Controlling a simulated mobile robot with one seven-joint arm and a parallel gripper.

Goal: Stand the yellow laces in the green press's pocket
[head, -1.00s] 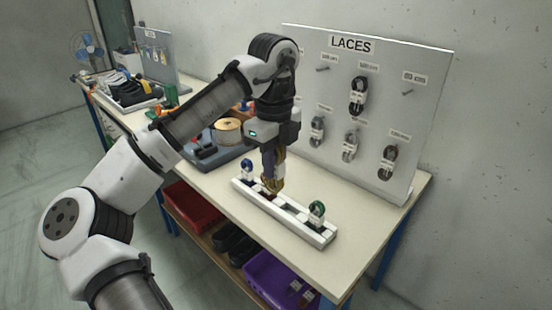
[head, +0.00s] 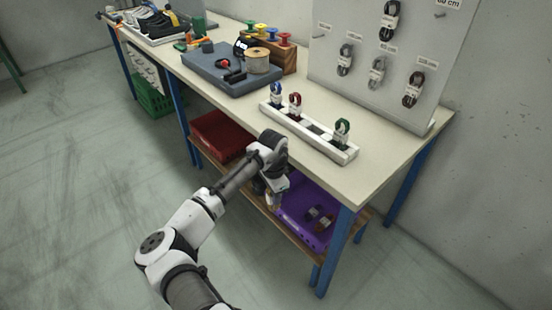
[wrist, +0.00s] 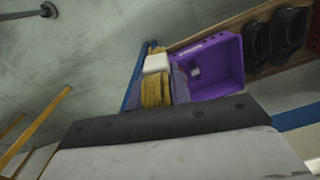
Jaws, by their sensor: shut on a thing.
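The yellow laces (wrist: 155,92) are a bundle with a white band, held between the fingers of my gripper (wrist: 178,88) in the wrist view. In the head view my gripper (head: 272,200) is in front of the bench's front edge, low beside the lower shelf, and the laces are small and hard to make out there. It is shut on the laces and touches no other thing that I can see. I cannot pick out a green press or its pocket with certainty in either view.
A white rack (head: 310,135) on the bench holds blue, red and green laces. The purple crate (head: 302,212) and red bin (head: 218,135) are on the lower shelf close to my gripper. A grey tray (head: 228,72) and laces board (head: 385,60) stand behind.

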